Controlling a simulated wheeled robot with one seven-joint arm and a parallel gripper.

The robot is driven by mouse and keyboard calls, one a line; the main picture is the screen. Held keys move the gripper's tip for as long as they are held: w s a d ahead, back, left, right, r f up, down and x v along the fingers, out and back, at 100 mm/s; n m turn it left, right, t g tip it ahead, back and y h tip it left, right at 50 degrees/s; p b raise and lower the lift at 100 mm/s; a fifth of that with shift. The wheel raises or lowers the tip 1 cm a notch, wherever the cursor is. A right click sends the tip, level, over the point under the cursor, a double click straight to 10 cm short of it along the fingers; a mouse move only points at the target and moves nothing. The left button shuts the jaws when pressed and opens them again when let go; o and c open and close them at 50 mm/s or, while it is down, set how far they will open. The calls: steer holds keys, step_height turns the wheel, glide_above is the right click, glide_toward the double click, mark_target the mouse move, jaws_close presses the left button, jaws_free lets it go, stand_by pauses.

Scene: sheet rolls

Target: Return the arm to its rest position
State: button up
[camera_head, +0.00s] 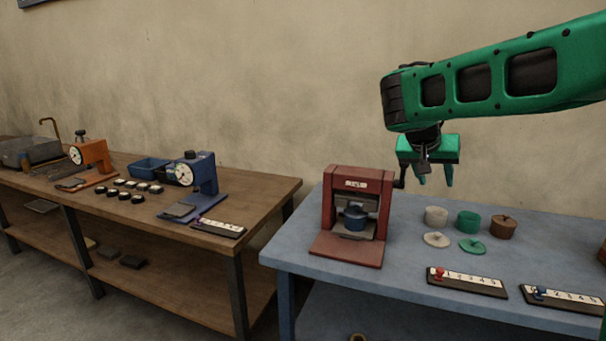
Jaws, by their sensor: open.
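My green arm reaches in from the upper right. My gripper (435,180) points down with its two green fingers apart and nothing between them. It hangs in the air above the blue table (400,291), behind and above the small pots. A red press-like machine (349,215) stands on the table to the left of my gripper. A blue pot (354,217) sits inside the machine's opening.
A white pot (436,216), green pot (468,221) and brown lidded pot (503,228) stand on the blue table. Two lids and two numbered strips (467,282) lie before them. A wooden bench (270,190) with dial gauges (193,178) stands left.

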steer(key=s+d+f+g+y, duration=0.1)
steer(key=s+d+f, duration=0.25)
steer(key=s, duration=0.55)
steer(key=s+d+f+g+y, duration=0.2)
steer(key=s+d+f, duration=0.15)
steer(key=s, duration=0.55)
steer(key=s+d+f+g+y, duration=0.1)
steer(key=s+d+f, duration=0.25)
steer(key=s, duration=0.55)
steer(key=s+a+f+g+y, duration=0.1)
steer(key=s+a+f, duration=0.1)
steer(key=s, duration=0.4)
steer(key=s+a+f+y, duration=0.1)
steer(key=s+a+f, duration=0.2)
steer(key=s, duration=0.4)
steer(key=shift+s+f+g, duration=0.25)
steer(key=shift+f+g, duration=0.15)
steer(key=shift+f, duration=0.1)
steer(key=shift+w+f, duration=0.25)
steer(key=shift+w, duration=0.4)
